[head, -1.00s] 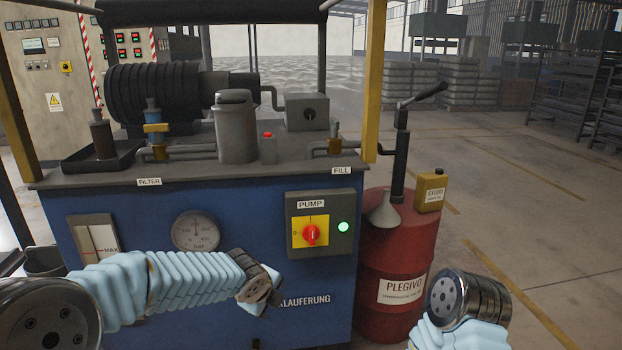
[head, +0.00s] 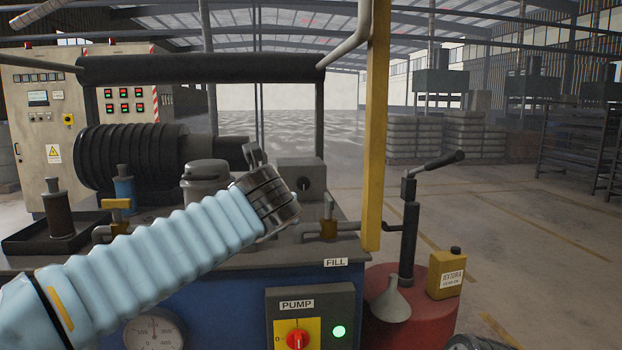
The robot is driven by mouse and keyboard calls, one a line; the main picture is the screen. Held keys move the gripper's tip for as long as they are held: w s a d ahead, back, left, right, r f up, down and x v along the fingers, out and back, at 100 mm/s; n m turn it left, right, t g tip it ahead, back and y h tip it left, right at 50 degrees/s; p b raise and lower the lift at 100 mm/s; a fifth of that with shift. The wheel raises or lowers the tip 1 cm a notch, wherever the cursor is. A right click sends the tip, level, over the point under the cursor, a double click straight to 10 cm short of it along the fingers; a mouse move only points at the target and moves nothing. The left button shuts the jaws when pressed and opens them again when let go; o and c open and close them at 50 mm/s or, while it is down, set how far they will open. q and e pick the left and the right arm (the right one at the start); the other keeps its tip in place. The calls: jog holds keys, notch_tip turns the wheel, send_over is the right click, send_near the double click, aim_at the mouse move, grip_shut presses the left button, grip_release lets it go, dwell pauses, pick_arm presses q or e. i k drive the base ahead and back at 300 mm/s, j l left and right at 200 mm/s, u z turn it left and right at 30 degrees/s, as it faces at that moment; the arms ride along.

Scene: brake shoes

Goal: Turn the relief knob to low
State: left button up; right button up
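No knob labelled relief can be read in the head view. A grey box (head: 301,170) with a small dark round part on its front stands on top of the blue hydraulic unit (head: 215,305); I cannot tell whether this part is the relief knob. My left arm reaches across the unit from the lower left, in front of the grey canister (head: 203,172). The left gripper (head: 276,190) is at its end, close to the grey box in the picture. Its fingers are mostly hidden, and contact cannot be judged. Only a sliver of my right arm shows at the bottom edge.
The pump switch (head: 297,339) is red on yellow, beside a lit green lamp (head: 339,331). A yellow post (head: 376,130) and black top bar frame the unit. A red drum (head: 420,300) with funnel, hand pump and yellow can (head: 445,275) stands right. Floor beyond is open.

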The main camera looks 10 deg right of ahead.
aim_at(303, 184)
jog(key=i+l, duration=0.25)
jog(key=i, duration=0.15)
jog(key=i+l, duration=0.3)
jog(key=i, duration=0.15)
